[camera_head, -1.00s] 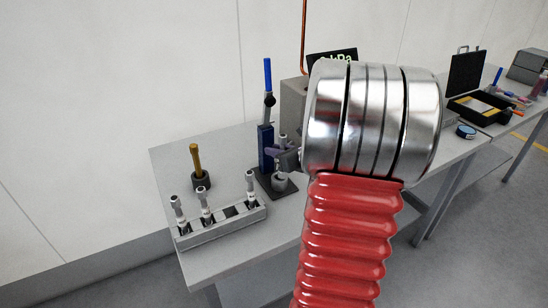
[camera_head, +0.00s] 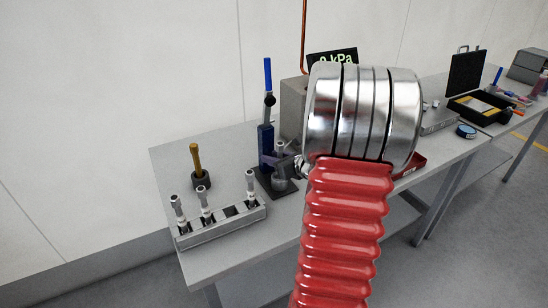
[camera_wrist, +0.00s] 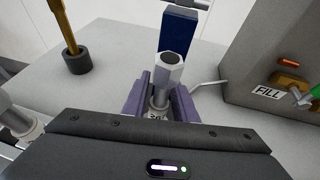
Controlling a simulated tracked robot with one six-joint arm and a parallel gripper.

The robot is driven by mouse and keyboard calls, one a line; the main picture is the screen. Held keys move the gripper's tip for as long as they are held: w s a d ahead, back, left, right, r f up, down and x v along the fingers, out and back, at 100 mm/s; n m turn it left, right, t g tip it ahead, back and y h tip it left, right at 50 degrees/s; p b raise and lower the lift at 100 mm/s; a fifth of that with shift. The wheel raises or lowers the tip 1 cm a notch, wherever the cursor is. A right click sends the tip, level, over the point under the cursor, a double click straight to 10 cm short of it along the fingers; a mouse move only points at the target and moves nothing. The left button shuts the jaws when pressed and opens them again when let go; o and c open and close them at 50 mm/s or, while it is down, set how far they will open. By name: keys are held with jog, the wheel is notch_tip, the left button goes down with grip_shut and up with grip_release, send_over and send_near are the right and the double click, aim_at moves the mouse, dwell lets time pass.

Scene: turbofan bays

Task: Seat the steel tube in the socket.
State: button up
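The steel tube (camera_wrist: 168,72), with a hexagonal, hollow top, stands between the purple fingers of my gripper (camera_wrist: 162,98) in the wrist view. In the head view the tube (camera_head: 281,150) stands almost upright at the small dark stand with a blue column (camera_head: 266,140). My gripper (camera_head: 282,164) is beside that column, one finger on each side of the tube. Whether the fingers press on it is not clear. A grey cylinder (camera_head: 283,184) shows below the gripper on the stand's base. The tube's lower end and the socket's mouth are hidden by the fingers.
A grey rack (camera_head: 225,227) holds several similar tubes and has an empty slot. A brass-coloured tool stands in a dark round holder (camera_head: 201,181) behind it. A grey box marked FILL (camera_wrist: 268,60) is close on the right. My arm hides part of the bench.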

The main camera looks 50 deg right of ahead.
jog(key=shift+o, duration=0.9)
jog(key=shift+r, duration=0.1)
jog(key=shift+s+r, duration=0.25)
jog(key=shift+s, duration=0.3)
jog(key=v, duration=1.1)
jog(key=shift+a+f, duration=0.1)
